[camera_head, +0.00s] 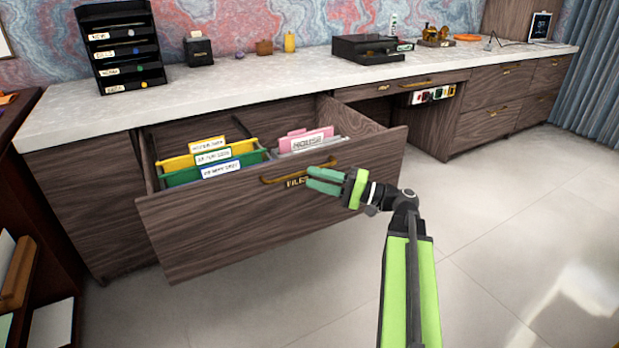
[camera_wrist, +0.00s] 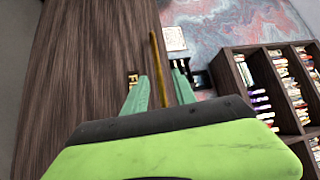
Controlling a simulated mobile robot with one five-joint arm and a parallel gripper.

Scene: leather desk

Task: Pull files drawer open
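The files drawer (camera_head: 250,217) stands pulled well out from the desk, its wood front toward me. Its brass handle (camera_head: 285,176) sits above a FILES label (camera_head: 296,182). Inside are yellow, green and blue folders (camera_head: 212,158) on the left and pink and grey ones (camera_head: 305,140) on the right. My gripper (camera_head: 309,179) is at the handle's right part, close to the drawer front. In the wrist view, the handle (camera_wrist: 159,65) runs between the two green fingers of my gripper (camera_wrist: 160,84), with gaps beside it. The fingers are apart; contact with the handle cannot be told.
The marble desktop (camera_head: 240,95) holds a black letter rack (camera_head: 122,50), a black box (camera_head: 368,48) and small items. A dark shelf (camera_head: 12,200) stands at the left edge. Open tiled floor (camera_head: 510,240) lies to the right.

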